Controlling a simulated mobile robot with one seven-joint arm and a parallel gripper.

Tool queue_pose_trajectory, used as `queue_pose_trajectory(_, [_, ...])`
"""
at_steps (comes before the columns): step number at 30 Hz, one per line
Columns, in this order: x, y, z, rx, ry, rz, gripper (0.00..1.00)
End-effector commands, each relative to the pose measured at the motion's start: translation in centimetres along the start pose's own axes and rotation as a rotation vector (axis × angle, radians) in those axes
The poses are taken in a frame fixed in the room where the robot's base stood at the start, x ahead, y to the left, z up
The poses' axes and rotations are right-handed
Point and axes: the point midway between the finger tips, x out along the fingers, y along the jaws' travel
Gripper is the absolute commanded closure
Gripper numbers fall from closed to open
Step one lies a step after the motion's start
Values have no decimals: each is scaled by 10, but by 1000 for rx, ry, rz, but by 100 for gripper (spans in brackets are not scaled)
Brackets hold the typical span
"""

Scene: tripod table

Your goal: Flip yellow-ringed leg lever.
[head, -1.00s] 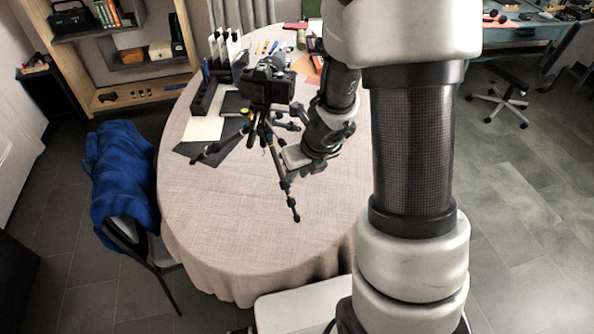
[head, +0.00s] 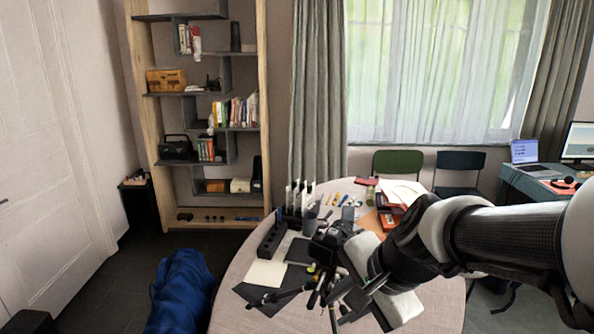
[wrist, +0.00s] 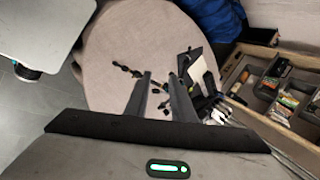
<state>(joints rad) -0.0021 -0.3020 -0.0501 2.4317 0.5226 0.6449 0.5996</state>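A black tripod with a camera (head: 334,234) on top stands on the round table (head: 243,315); its legs (head: 273,297) spread outward. A small yellow spot (head: 312,268) shows near the leg tops; I cannot tell if it is the ringed lever. In the head view, my gripper's pale body is at the right of the tripod, overlapping part of it. In the wrist view, the two dark fingers of my gripper (wrist: 164,68) are apart with nothing held between them. Tripod parts (wrist: 125,68) show beyond and beside them; contact cannot be told. The lever's position is unclear.
A black organiser (head: 270,240), a white sheet (head: 266,272) and pens lie behind and left of the tripod. A red box (head: 392,221) with papers stands at the back right. The table's front is clear.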

Motion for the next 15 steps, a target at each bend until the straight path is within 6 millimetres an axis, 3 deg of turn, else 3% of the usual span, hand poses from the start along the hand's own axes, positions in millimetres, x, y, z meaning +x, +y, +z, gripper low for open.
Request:
queue_pose_trajectory(1, [-28, 2, 6, -182, 28, 7, 77])
queue_pose_trajectory(6, [-88, 31, 11, -725, 123, 113, 77])
queue_pose_trajectory(10, [-115, 48, 8, -968, 176, 197, 77])
queue_pose_trajectory(15, [-127, 58, 4, -1080, 199, 248, 77])
